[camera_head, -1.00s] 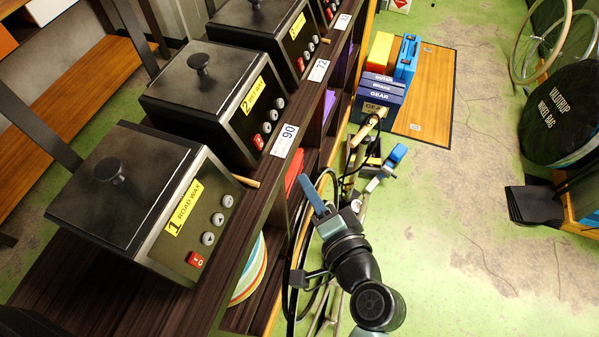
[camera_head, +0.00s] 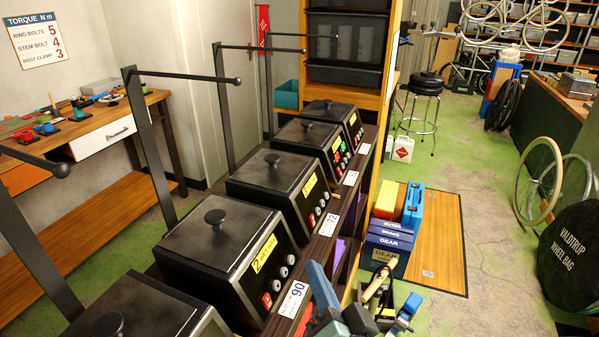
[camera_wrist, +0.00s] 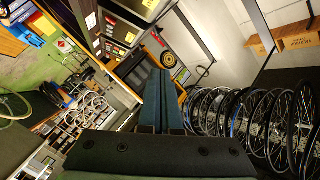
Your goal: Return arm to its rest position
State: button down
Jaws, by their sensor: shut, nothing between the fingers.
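My gripper (camera_wrist: 160,72) shows in the wrist view with its two blue fingers side by side, shut and empty. In the head view my gripper (camera_head: 312,268) is at the bottom edge, its blue fingers pointing up and left, in front of the bench's right edge by the "90" label (camera_head: 294,300). The rest of my arm is mostly cut off below. No held object shows in either view.
Several black lidded wax heaters (camera_head: 222,240) stand in a row on the dark bench (camera_head: 326,248), left of my gripper. Dark posts with rods (camera_head: 150,150) rise behind them. Blue gear boxes (camera_head: 390,245) stand on a wooden floor board (camera_head: 448,240).

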notch_tip(320, 180, up, 14)
jog(key=w+a+n+t, duration=0.1)
jog(key=w+n+t, duration=0.1)
jog(key=n+t, duration=0.1)
jog(key=s+a+r+n+t+h, duration=0.1)
jog(key=s+r+t, duration=0.3)
jog(key=r, duration=0.9)
jog(key=s+a+r+n+t+h, duration=0.1)
jog(key=s+r+n+t+h, duration=0.1)
jog(key=s+r, duration=0.5)
notch_tip(320, 180, up, 7)
jog(key=shift+s+f+n+t+h, duration=0.2)
jog(key=shift+s+n+t+h, duration=0.15)
jog(key=shift+t+h, duration=0.45)
